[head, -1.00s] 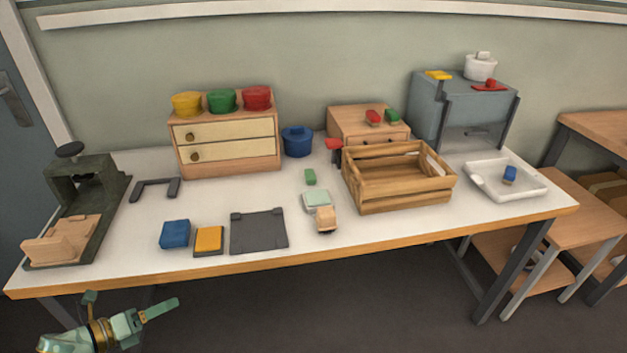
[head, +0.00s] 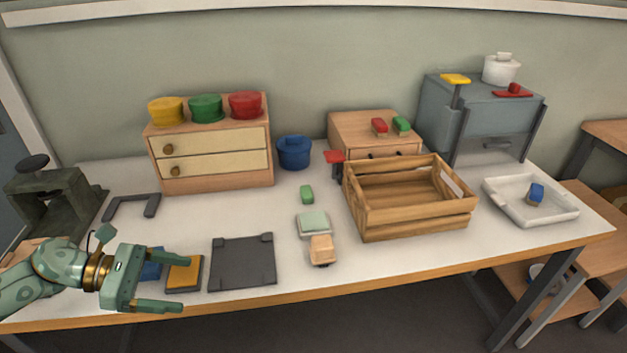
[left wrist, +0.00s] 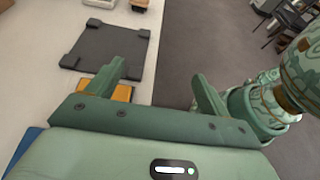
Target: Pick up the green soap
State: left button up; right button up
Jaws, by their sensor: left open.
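A small green block (head: 306,194), which looks like the green soap, lies on the white tabletop in the head view, left of the wooden crate. The small green block is not seen there. My right gripper is not in view.
An orange block (head: 184,273), a partly hidden blue block (head: 151,265) and a dark plate (head: 243,265) lie near my left gripper. A tan block (head: 321,250) sits before the pale green one. The slatted crate (head: 415,218) stands right; a blue pot (head: 294,152) stands behind.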

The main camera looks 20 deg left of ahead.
aim_at(307, 193)
jog(key=i, duration=1.05)
